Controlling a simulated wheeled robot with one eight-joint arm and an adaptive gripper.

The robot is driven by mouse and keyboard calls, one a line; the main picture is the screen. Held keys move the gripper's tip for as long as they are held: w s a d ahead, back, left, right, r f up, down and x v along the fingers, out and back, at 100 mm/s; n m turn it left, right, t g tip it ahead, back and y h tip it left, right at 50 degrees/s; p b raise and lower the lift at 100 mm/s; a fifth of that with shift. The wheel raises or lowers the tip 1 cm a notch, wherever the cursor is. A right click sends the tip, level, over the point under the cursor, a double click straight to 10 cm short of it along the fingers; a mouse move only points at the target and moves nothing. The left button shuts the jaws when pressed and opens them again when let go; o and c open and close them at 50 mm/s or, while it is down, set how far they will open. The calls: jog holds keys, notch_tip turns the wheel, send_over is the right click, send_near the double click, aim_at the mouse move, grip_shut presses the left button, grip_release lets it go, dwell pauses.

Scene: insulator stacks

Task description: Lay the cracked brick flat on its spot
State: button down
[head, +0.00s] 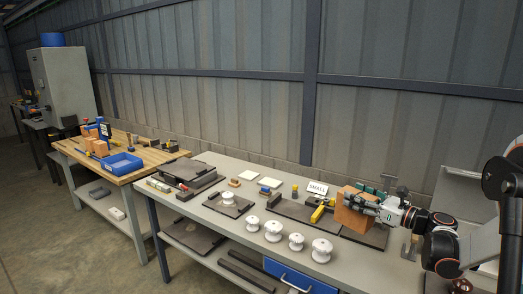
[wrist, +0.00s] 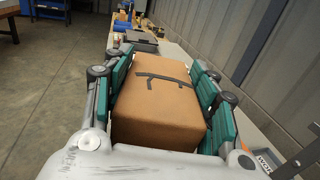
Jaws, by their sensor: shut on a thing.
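The cracked brick (head: 353,212) is an orange-brown block at the right of the grey bench in the head view. In the wrist view the brick (wrist: 160,105) fills the space between the teal finger pads, with dark crack-like lines on its face. My gripper (head: 366,198) reaches in from the right and is shut on it. The brick stands over or on a dark mat (head: 375,238); I cannot tell whether it touches. No spot marked for the brick can be told for sure.
Several white insulators, including one at the front (head: 322,250), line the bench. A wooden bench (head: 135,160) with a blue tray (head: 119,165) stands farther left.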

jog(key=s+a+f+m+t+h, duration=0.1)
jog(key=a+m+t+h, duration=0.3)
jog(key=a+m+h, duration=0.4)
jog(key=shift+s+a+f+t+h, duration=0.3)
jog(key=shift+a+f+h, duration=0.45)
jog(key=shift+a+h, duration=1.2)
jog(key=shift+d, duration=0.1)
